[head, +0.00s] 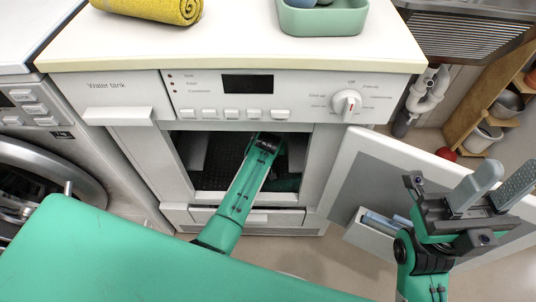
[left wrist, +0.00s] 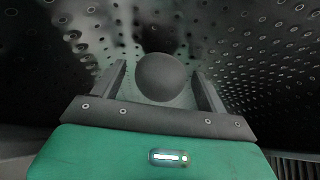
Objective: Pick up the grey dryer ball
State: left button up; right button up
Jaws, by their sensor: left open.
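The grey dryer ball (left wrist: 163,77) shows in the left wrist view, inside a dark perforated drum. It sits between the two fingers of my left gripper (left wrist: 160,72), which are apart, with a visible gap on each side of the ball. In the head view my left arm reaches through the open front of the dryer (head: 210,84); its fingers and the ball cannot be made out there. My right gripper (head: 508,172) is raised at the right in front of the open dryer door (head: 362,172), its fingers apart and empty.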

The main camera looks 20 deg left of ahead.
pick_arm(q)
jog(key=shift+w+f, duration=0.15)
jog(key=shift+f, duration=0.05)
jog(key=shift+c, duration=0.3)
jog(key=c, duration=1)
jog(key=shift+r, duration=0.1)
